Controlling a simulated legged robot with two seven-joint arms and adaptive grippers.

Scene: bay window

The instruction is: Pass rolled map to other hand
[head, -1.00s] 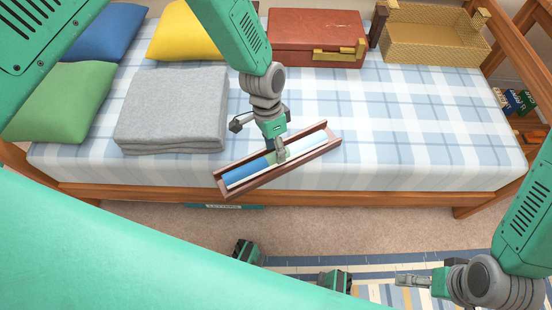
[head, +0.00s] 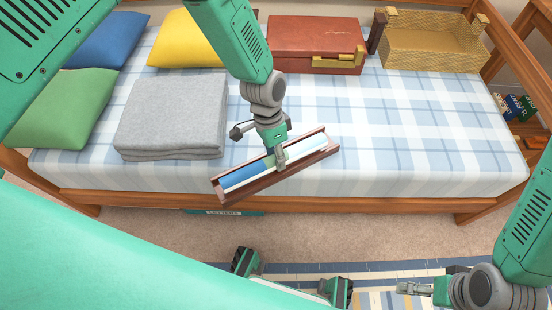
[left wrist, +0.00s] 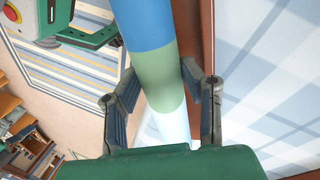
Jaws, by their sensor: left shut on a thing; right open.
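The rolled map (head: 247,172) is a tube with blue, green and pale bands. It lies along an open brown wooden tray (head: 238,197) set at a slant on the bed's front edge. My left gripper (head: 280,160) points down at the map's middle and is shut on it; in the left wrist view its fingers (left wrist: 160,95) stand on either side of the green band (left wrist: 158,75). Whether the map is clear of the tray floor, I cannot tell. My right gripper (head: 402,288) is open and empty, low at the right, away from the bed.
The plaid bed (head: 400,130) holds a folded grey blanket (head: 172,115), green (head: 65,108), blue (head: 112,40) and yellow (head: 185,40) pillows, a red-brown suitcase (head: 315,40) and a woven basket (head: 435,42). Carpet and a striped rug (head: 380,268) lie in front.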

